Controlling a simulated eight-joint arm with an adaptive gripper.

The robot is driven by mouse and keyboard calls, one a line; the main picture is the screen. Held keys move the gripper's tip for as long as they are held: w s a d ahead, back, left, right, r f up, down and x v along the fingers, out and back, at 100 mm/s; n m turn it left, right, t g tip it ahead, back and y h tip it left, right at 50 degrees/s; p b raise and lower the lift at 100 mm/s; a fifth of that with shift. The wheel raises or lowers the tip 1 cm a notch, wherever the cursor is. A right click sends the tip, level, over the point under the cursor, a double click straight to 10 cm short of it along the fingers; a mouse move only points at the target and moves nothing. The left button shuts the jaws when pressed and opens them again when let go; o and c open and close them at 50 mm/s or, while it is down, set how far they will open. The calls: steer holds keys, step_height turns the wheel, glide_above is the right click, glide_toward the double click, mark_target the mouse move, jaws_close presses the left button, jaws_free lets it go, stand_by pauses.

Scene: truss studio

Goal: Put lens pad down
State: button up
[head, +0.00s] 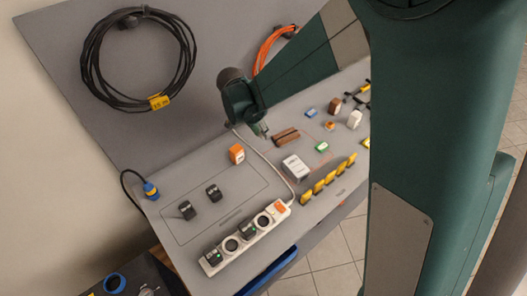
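My arm reaches in from the right over the grey worktable (270,185). My gripper (262,131) is above the back part of the table, near the upright grey board, and shows small and dark. I cannot tell whether its fingers are open or shut, or whether it holds anything. I cannot pick out the lens pad with certainty. Small items lie to the right of the gripper: a brown block (286,137), a green-and-white piece (322,147), a blue piece (311,112) and a small orange piece (330,126).
A white power strip (258,228) with black plugs lies at the front edge. A white box (295,167), yellow clips (318,187), an orange block (237,154) and two black blocks (187,210) stand nearby. The outlined area around the black blocks has free room. Cable coils (97,65) hang behind.

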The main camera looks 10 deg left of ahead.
steer(key=shift+f, duration=3.05)
steer(key=shift+f+b, duration=0.35)
steer(key=shift+f, duration=1.5)
steer(key=shift+f, duration=0.15)
steer(key=o, duration=0.7)
steer(key=shift+o, duration=0.2)
steer(key=v, duration=1.2)
steer(key=shift+p, duration=0.4)
steer(key=shift+d+r, duration=0.1)
steer(key=shift+r, duration=0.1)
